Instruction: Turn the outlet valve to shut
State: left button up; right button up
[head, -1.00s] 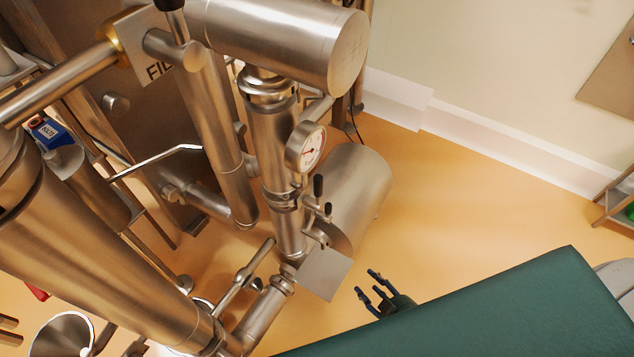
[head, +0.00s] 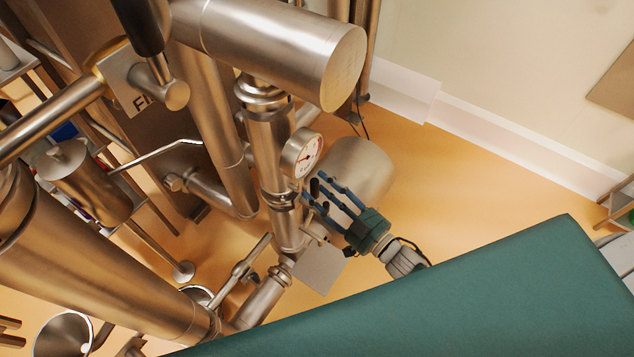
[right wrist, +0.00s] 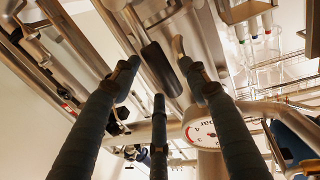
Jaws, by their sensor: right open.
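My right gripper (head: 316,190) reaches in from the lower right, its blue-grey fingers spread beside the vertical steel pipe (head: 268,140), below the pressure gauge (head: 302,153). It is open and holds nothing. A small black-handled lever (head: 315,188) on this pipe shows among the fingertips; I cannot tell whether it is the outlet valve. In the right wrist view, a black cylindrical grip (right wrist: 161,68) shows between the spread fingers (right wrist: 158,85), apparently beyond their tips. The fingers hide part of the valve area. My left gripper is not in view.
A horizontal steel cylinder (head: 275,45) overhangs the pipe. A rounded steel vessel (head: 360,168) stands behind my fingers. A T-shaped bar handle (head: 243,268) sits lower left. Orange floor (head: 450,190) is clear to the right.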

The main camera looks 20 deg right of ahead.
jog(key=shift+x, duration=0.75)
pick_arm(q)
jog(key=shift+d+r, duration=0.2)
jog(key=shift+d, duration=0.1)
pick_arm(e)
jog(key=shift+a, duration=0.15)
jog(key=shift+c, duration=0.6)
grip_shut()
